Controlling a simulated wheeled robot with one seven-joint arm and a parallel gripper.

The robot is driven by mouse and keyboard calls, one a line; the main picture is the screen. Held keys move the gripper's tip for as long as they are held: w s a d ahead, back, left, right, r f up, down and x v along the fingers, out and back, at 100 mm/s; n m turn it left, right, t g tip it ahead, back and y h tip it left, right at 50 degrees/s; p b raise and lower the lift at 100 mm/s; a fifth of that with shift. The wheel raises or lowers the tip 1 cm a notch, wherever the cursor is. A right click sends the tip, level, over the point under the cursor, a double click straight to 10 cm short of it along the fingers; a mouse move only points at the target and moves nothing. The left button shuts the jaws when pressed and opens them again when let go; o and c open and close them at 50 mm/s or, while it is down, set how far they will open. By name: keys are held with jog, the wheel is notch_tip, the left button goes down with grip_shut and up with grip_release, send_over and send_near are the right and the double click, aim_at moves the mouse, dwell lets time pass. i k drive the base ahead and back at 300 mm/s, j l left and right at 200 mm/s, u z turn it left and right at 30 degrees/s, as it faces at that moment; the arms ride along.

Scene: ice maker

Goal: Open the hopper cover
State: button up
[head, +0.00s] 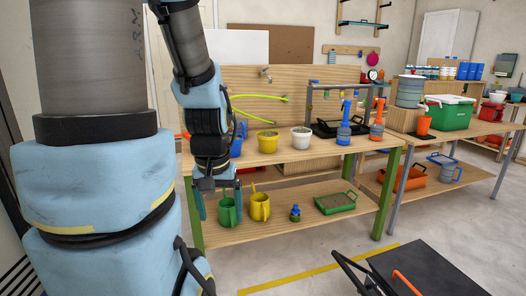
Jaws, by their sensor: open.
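I cannot make out a hopper or its cover for certain in the head view. A black flat panel (432,272) with an orange bar (412,283) and a black tubular frame shows at the lower right, cut off by the picture's edge; I cannot tell what it is. My gripper (219,204) hangs pointing down at the left end of the wooden workbench, far from that panel. Its jaws are open, with nothing visibly held. A green watering can (228,213) shows behind it.
The wooden workbench (285,153) holds pots and spray bottles. Its lower shelf holds a yellow watering can (260,206) and a green tray (336,203). A second table at right bears a green cooler (449,115).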

aim_at(414, 268)
jog(key=z, duration=1.9)
jog(key=i+j+u, duration=0.1)
jog(key=u, duration=0.4)
jog(key=i+u, duration=0.15)
jog(key=u, duration=0.3)
jog(key=i+u, duration=0.1)
jog(key=u, duration=0.4)
